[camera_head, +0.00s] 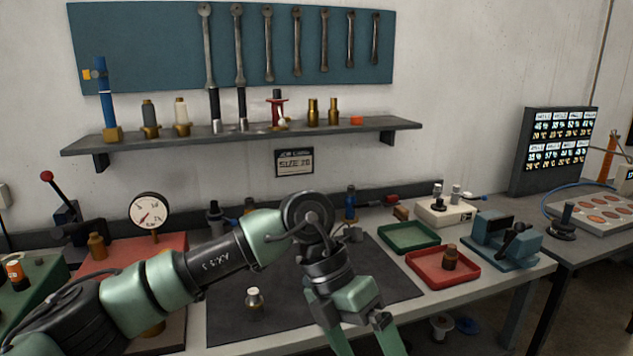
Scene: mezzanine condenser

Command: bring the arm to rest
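My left arm reaches in from the lower left across the bench. Its gripper (363,338) hangs down over the front edge of the dark mat (228,325). The two green fingers are spread apart with only the pale table edge visible between them, though their tips run to the bottom of the picture. I see nothing held. My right gripper is not in view.
A small metal-and-cream fitting (254,303) stands on the mat below my forearm. Right of the gripper are a green tray (388,236), a red tray (433,280) holding a brown part, and a blue vise (503,250). A shelf (240,135) crosses the wall behind.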

